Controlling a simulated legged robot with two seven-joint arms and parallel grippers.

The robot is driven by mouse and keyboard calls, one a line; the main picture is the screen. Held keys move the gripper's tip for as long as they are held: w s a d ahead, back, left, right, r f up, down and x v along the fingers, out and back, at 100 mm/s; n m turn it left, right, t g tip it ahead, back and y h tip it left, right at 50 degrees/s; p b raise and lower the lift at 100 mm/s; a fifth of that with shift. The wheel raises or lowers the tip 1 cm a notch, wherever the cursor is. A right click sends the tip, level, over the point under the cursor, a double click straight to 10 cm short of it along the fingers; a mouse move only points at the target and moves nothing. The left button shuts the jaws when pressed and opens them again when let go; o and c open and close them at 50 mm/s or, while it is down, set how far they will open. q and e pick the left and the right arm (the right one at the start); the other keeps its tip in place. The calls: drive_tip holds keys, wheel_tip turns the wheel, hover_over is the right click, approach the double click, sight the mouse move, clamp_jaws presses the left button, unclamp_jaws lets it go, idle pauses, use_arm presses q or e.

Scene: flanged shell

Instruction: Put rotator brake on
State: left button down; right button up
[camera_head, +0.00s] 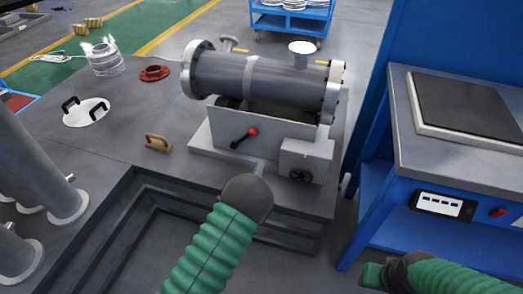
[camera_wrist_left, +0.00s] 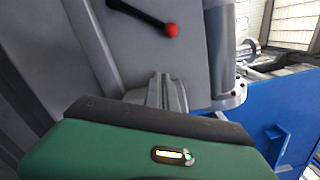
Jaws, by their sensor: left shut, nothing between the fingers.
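The rotator (camera_head: 265,135) is a grey base under a flanged cylindrical shell (camera_head: 265,80). On its front panel sits a brake lever (camera_head: 243,138), a black arm with a red knob, tilted with the knob up and to the right. The lever also shows at the top of the left wrist view (camera_wrist_left: 150,17). My left gripper (camera_head: 258,168) is shut and empty, below the lever and apart from it. Its fingers also show in the left wrist view (camera_wrist_left: 166,88), below the red knob. My right arm shows at the bottom right; its fingers cannot be made out.
A small box with a black handwheel (camera_head: 301,176) stands right of the panel. A blue workbench (camera_head: 405,140) is at the right. A stepped recess is in front.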

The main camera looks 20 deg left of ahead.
sight(245, 137)
use_arm(q)
drive_tip(key=w+b, duration=0.4)
drive_tip(key=w, duration=0.6)
drive_tip(key=shift+w, duration=0.15)
drive_tip(key=a+r, duration=0.1)
drive_tip(key=a+r+b, duration=0.1)
drive_tip(key=a, duration=0.1)
drive_tip(key=shift+w+r, duration=0.1)
drive_tip(key=shift+w, duration=0.1)
drive_tip(key=shift+a, duration=0.25)
drive_tip(key=shift+r, duration=0.15)
